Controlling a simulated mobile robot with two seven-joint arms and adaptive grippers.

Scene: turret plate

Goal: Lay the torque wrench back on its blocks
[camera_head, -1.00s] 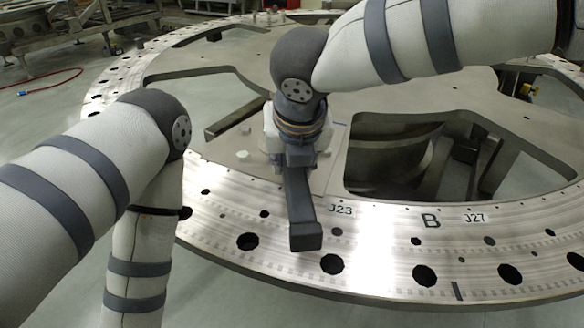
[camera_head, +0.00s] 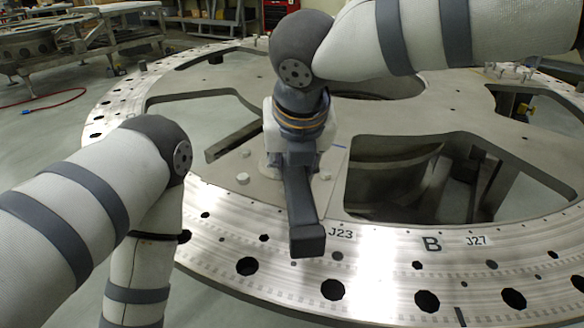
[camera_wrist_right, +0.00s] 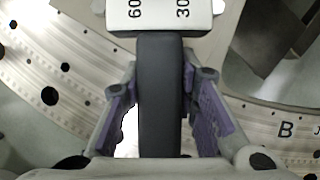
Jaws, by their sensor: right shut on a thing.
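The torque wrench (camera_head: 302,205) has a dark grey bar handle with a blocky end pointing toward me. My right gripper (camera_wrist_right: 162,105) is shut on this handle, which runs between its purple finger pads in the right wrist view. A white part marked 60 and 30 (camera_wrist_right: 165,14) is at the handle's far end. The wrench is over the plate near the J23 mark; its height is unclear. The right wrist hides the fingers in the head view. My left arm reaches down out of the picture, its gripper unseen. I cannot make out the blocks.
The large metal turret plate (camera_head: 385,262) has a rim of holes and big cut-outs. Small grey bolt heads (camera_head: 243,179) stand on it near the wrench. A metal frame (camera_head: 85,45) and a red cabinet (camera_head: 280,12) are in the background.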

